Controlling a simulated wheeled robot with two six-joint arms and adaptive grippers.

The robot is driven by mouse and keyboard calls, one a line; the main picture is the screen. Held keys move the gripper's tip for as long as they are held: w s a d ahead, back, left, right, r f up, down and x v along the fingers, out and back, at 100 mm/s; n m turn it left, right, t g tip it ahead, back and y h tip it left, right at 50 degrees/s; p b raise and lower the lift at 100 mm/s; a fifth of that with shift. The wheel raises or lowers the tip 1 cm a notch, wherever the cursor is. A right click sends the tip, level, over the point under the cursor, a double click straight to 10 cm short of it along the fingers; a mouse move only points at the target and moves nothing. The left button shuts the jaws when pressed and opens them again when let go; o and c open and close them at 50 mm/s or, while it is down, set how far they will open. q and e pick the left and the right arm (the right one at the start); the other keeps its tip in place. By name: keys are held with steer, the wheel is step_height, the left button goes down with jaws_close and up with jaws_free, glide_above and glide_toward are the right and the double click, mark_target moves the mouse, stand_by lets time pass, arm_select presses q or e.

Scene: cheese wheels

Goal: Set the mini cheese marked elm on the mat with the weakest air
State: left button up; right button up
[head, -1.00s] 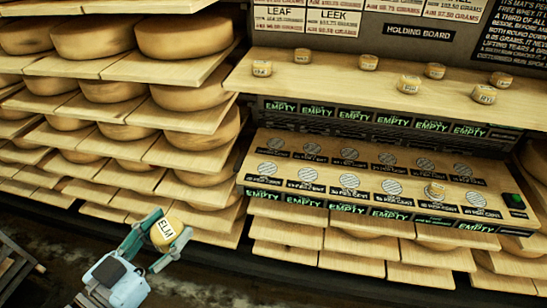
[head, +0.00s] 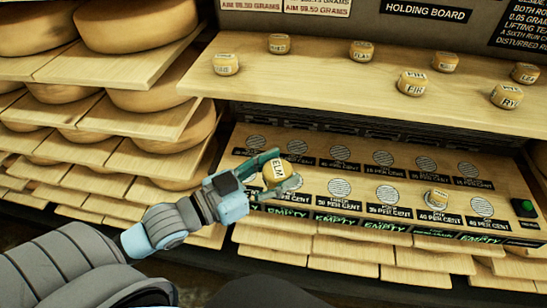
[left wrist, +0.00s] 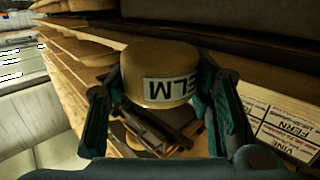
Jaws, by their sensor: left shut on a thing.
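My left gripper (head: 285,170) is shut on the mini cheese marked ELM (head: 274,174), a small yellow wheel with a white label. In the left wrist view the ELM cheese (left wrist: 160,75) sits between the two fingers. In the head view the gripper is in front of the left part of the mat board (head: 320,168). It hides part of the front row. The round grey mats stand in two rows, such as a back mat (head: 383,158) and a front mat (head: 387,194). Their per cent labels are only partly legible. Another mini cheese (head: 437,198) sits on a front mat. My right gripper is out of view.
Several mini cheeses, such as one marked FIR (head: 411,84), stand on the wooden shelf (head: 320,80) above the mats. Green EMPTY signs (head: 335,218) line the board's front edge. A green button (head: 524,207) is at its right end. Large cheese wheels (head: 134,22) fill the left racks.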

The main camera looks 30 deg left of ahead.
arm_select(q)
steer(key=w+a+f+n+t+y+b, duration=0.2)
steer(key=w+a+f+n+y+b, duration=0.3)
steer(key=w+a+f+b, duration=0.8)
steer(key=w+a+n+g+y+b, duration=0.1)
steer(key=w+a+n+y+b, duration=0.35)
steer(key=a+y+b, duration=0.5)
arm_select(e)
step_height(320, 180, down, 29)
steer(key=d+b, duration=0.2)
steer(key=b, duration=0.4)
arm_select(q)
steer(key=shift+m+h, duration=0.25)
steer(key=shift+h, duration=0.4)
steer(key=f+b, duration=0.2)
steer(key=f, duration=0.7)
steer(key=f+b, duration=0.2)
steer(key=f, duration=0.8)
steer(key=shift+w+a+f, duration=0.1)
steer(key=shift+a, duration=0.1)
steer(key=shift+f, duration=0.1)
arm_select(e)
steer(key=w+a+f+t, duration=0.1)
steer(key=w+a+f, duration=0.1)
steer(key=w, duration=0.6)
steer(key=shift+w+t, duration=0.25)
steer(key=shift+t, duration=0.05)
